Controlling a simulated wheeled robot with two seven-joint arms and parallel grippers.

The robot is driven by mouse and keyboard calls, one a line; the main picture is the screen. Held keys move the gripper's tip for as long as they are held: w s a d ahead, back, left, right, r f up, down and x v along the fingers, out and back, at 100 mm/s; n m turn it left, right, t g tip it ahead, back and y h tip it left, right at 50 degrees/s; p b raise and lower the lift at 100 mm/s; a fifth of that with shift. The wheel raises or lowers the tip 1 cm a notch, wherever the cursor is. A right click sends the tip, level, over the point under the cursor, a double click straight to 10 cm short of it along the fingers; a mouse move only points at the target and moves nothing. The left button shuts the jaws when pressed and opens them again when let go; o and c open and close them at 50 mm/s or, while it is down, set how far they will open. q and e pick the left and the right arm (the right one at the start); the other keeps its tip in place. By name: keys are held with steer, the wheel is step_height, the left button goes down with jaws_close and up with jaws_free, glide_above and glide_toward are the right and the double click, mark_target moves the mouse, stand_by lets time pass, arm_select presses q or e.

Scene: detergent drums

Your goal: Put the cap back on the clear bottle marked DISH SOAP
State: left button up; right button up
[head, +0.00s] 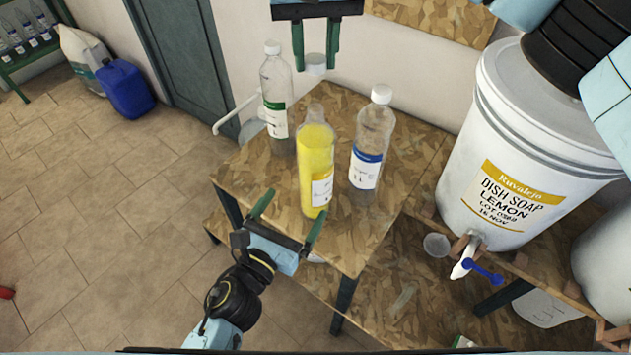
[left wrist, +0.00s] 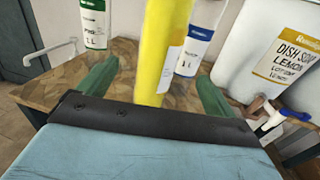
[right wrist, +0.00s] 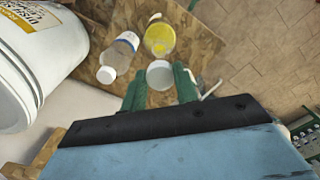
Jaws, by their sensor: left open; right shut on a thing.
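A clear bottle of yellow liquid (head: 316,160) stands upright and uncapped on the wooden table; its small label text is unreadable. It also shows in the left wrist view (left wrist: 158,50) and from above in the right wrist view (right wrist: 159,40). My right gripper (head: 316,62) is shut on a white cap (right wrist: 160,75), above and beyond the bottle's open neck, apart from it. My left gripper (head: 291,214) is open in front of the yellow bottle, which appears between its fingers in the left wrist view. Whether the fingers flank it is unclear.
A capped green-label bottle (head: 275,95) stands left of the yellow one, a capped blue-label bottle (head: 371,145) right. A white DISH SOAP LEMON drum (head: 520,150) with a blue-handled tap (head: 478,268) is at right. The table top (head: 345,245) is clear near its front.

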arm_select(q)
steer(key=shift+w, duration=0.15)
steer(key=x, duration=1.1)
steer(key=shift+w+d, duration=0.25)
steer(key=shift+w, duration=0.1)
steer(key=c, duration=1.4)
steer(key=shift+c, duration=0.3)
arm_select(e)
glide_above(316, 124)
steer(key=shift+w+f, duration=0.25)
steer(key=shift+f, duration=1.05)
steer(key=shift+w+f, duration=0.2)
steer(key=shift+f, duration=1.1)
